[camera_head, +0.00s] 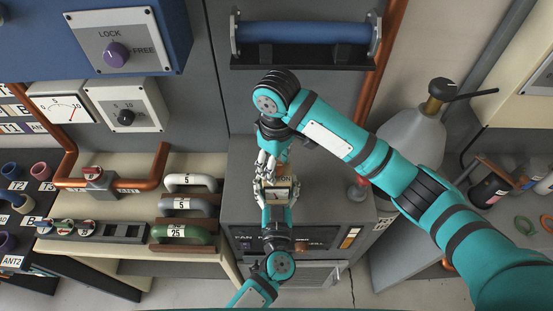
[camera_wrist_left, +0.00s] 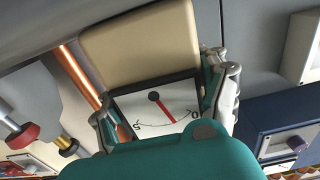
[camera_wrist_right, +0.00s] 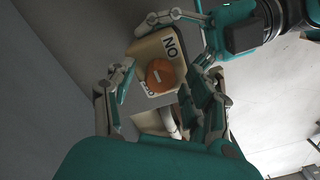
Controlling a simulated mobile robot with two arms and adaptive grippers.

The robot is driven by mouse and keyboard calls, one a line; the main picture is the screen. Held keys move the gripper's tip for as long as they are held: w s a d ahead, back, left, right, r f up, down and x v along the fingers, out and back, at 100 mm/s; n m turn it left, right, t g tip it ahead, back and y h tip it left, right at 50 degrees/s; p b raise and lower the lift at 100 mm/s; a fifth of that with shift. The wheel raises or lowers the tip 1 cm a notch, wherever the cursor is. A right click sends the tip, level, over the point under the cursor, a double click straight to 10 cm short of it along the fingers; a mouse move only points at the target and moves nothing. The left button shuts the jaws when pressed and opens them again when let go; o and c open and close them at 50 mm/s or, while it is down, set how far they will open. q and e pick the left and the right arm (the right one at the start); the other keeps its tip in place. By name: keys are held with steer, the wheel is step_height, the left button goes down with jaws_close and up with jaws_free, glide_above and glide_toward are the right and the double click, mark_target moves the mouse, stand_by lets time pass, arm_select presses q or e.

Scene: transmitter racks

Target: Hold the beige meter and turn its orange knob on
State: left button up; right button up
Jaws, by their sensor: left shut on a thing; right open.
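The beige meter (camera_head: 282,182) is held above the grey cabinet. My left gripper (camera_head: 277,196) is shut on it from below. In the left wrist view the meter's beige body (camera_wrist_left: 140,45) and its white dial with a red needle show between my left gripper's fingers (camera_wrist_left: 162,98). In the right wrist view the round orange knob (camera_wrist_right: 160,75) sits on the meter's face, beside the dark label "ON" and a second label partly hidden. My right gripper (camera_wrist_right: 150,100) is open, its fingers on either side of the knob. I cannot tell whether they touch the meter.
A blue bar handle (camera_head: 305,32) is behind. Coloured handles (camera_head: 183,205) lie on the left shelf. A grey flask-shaped vessel (camera_head: 412,138) stands at right.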

arm_select(q)
steer(key=shift+r, duration=0.1)
arm_select(e)
step_height(320, 180, up, 12)
stand_by(0.4)
arm_select(q)
steer(key=o, duration=1.7)
